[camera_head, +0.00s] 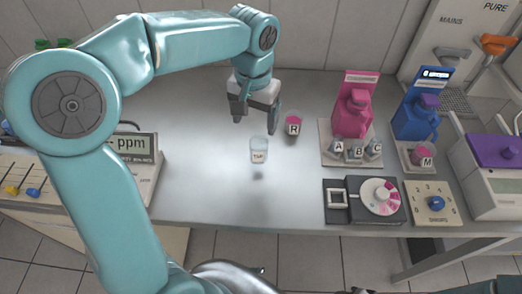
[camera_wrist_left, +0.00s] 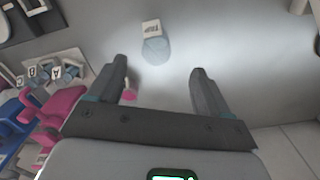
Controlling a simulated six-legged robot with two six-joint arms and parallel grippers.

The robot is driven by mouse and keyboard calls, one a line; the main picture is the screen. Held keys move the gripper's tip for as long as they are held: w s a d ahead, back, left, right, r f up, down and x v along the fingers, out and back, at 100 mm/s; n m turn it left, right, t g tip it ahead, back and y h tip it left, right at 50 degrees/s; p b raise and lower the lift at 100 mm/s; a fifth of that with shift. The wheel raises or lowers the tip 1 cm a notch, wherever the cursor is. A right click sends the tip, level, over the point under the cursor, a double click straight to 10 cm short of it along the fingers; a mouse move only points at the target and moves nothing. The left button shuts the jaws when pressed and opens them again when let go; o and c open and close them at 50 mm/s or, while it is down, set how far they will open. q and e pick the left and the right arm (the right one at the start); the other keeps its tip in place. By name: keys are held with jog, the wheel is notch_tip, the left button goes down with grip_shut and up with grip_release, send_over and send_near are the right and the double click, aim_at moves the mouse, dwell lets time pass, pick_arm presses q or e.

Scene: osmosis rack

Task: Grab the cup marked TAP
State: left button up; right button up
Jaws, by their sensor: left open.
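The cup marked TAP (camera_head: 258,146) is a small clear cup with a white label, upright on the grey table (camera_head: 200,185). My left gripper (camera_head: 256,122) is open and empty, pointing down above and just behind the cup, apart from it. In the left wrist view the TAP cup (camera_wrist_left: 155,48) shows beyond the gap between the open fingertips (camera_wrist_left: 158,70), not between the fingers. My right gripper is not in view.
A cup marked R (camera_head: 293,125) with pink contents stands close to the left gripper's right finger. Pink (camera_head: 352,112) and blue (camera_head: 415,115) dispensers, small cups and a dial unit (camera_head: 378,197) fill the right side. A ppm meter (camera_head: 135,150) stands left. The table's front middle is clear.

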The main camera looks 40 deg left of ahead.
pick_arm(q)
send_near(258, 145)
jog(key=s+d+f, duration=0.1)
jog(key=s, duration=0.1)
jog(key=f, duration=0.5)
jog(key=shift+w+d+f, duration=0.1)
jog(key=shift+d+f, duration=0.05)
jog(key=shift+d, duration=0.05)
jog(key=shift+f, duration=0.35)
jog(key=c, duration=1)
